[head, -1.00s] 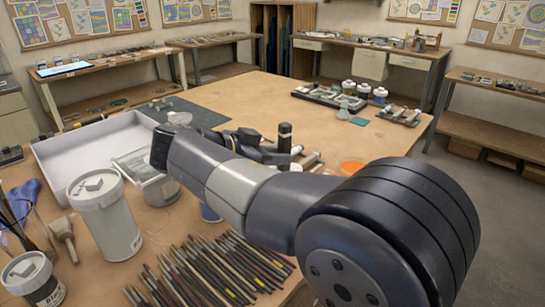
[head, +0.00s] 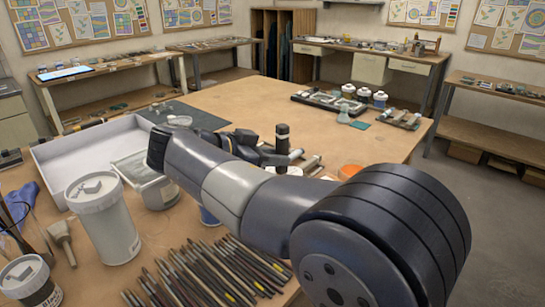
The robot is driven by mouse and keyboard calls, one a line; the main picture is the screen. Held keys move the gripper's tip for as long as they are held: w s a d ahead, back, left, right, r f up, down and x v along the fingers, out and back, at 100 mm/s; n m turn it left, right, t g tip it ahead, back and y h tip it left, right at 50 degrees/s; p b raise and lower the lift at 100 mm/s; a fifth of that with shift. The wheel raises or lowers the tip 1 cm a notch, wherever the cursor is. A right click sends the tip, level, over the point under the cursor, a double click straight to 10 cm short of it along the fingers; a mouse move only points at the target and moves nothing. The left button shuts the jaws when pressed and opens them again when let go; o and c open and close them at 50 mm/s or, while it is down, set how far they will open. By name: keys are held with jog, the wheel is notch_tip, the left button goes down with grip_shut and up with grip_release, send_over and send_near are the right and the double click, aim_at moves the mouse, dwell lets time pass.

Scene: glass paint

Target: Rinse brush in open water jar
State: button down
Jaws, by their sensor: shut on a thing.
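My arm crosses the middle of the head view and hides part of the table. Dark parts of my gripper (head: 245,145) show just behind it. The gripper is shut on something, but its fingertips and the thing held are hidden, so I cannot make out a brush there. Several slim dark-handled brushes or tools (head: 205,275) lie side by side at the front. A wide flat brush (head: 62,240) is at the left.
A large white lidded tub (head: 108,222) and a smaller lidded jar (head: 30,280) stand at the front left. A white tray (head: 60,160) lies behind them. A black upright cylinder (head: 282,138) stands beyond my arm. The table's far middle (head: 250,100) is clear.

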notch_tip(320, 180, up, 10)
jog(key=p, duration=0.5)
jog(key=shift+f+p, duration=0.25)
jog(key=shift+p, duration=0.05)
dwell(0.3)
dwell(0.4)
